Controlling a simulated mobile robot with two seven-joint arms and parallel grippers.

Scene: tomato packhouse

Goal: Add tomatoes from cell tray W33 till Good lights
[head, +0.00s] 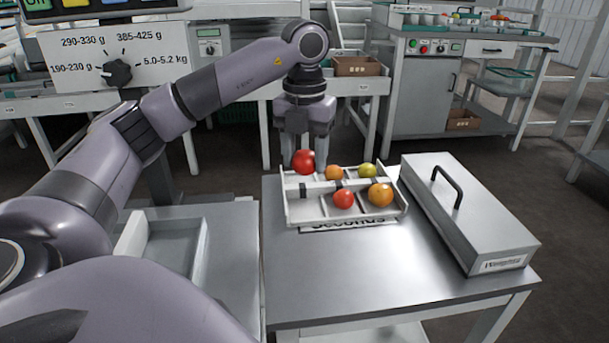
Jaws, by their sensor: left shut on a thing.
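My left gripper (304,150) points down and is shut on a red tomato (303,162). The tomato is at the back left corner of a white divided tray (298,213); I cannot tell whether it touches the tray. In the tray's other cells are an orange tomato (334,173), a yellow-green one (367,171), a smaller red one (343,199) and a larger orange one (381,195). A label reading "Seconds" (350,224) lies at the tray's front. No W33 label is readable. My right gripper is out of view.
A lidded metal box (462,205) with a black handle stands right of the tray. The steel table's front (370,275) is clear. A white-walled tray (197,255) is at the left. A weight-range dial (117,72) sits under a cropped coloured panel; no "Good" light is readable.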

